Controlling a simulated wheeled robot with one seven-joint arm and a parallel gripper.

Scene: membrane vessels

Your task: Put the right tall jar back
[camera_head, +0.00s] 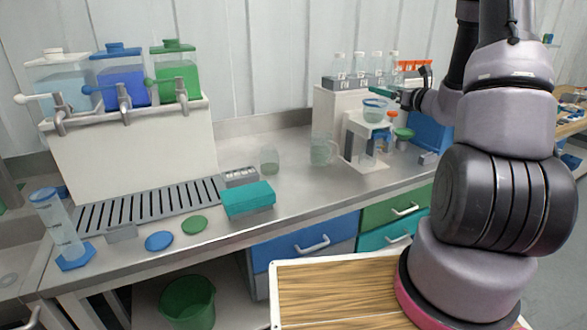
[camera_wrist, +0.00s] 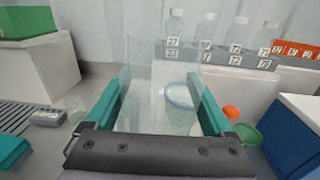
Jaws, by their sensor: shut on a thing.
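My gripper (camera_head: 376,92) has teal fingers and is above the white stand at the back right of the counter. In the wrist view its fingers (camera_wrist: 160,82) are either side of a clear, faint glass jar (camera_wrist: 146,98), shut on it. The jar's base is hidden by the gripper body. A blue-rimmed round piece (camera_wrist: 182,97) shows through the glass. In the head view a clear vessel with a blue rim (camera_head: 375,109) is just below the fingers; I cannot tell whether it is the held jar.
The white stand (camera_head: 356,128) has an orange piece and a green dish (camera_head: 403,134) at its right. Several labelled bottles (camera_head: 358,66) line the shelf behind. Two clear vessels (camera_head: 268,161) (camera_head: 321,151) stand on the counter. A blue box (camera_head: 428,132) stands right.

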